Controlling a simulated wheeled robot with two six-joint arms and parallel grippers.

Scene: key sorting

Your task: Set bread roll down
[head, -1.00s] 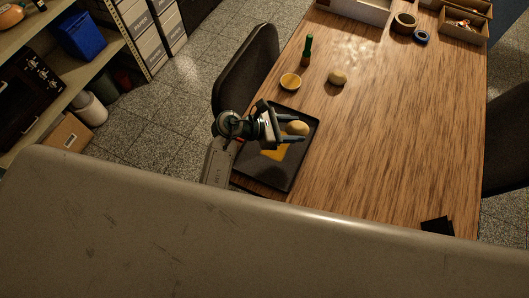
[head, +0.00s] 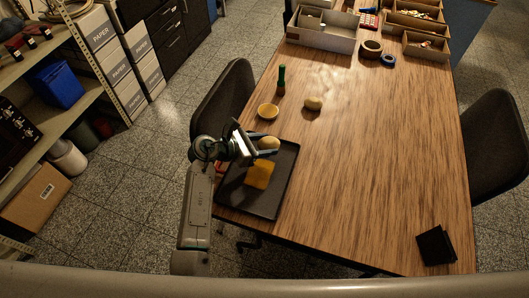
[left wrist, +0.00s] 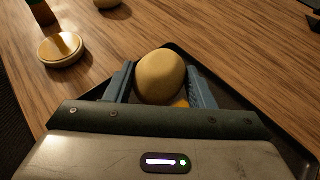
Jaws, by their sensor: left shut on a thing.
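My left gripper (head: 263,146) is shut on a tan bread roll (head: 269,142). The roll also shows between the two fingers in the left wrist view (left wrist: 160,77). The gripper holds it over the far part of a black tray (head: 283,178) at the table's left edge. I cannot tell whether the roll touches the tray. A flat orange-yellow thing (head: 260,174) lies on the tray, nearer to me than the roll. A second roll (head: 314,103) lies on the table beyond the tray. My right gripper is not in view.
Boxes (head: 322,35), a brown ring (head: 371,48) and a blue tape roll (head: 388,61) are at the far end. A black wallet-like thing (head: 436,246) lies near right. The table's middle is clear.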

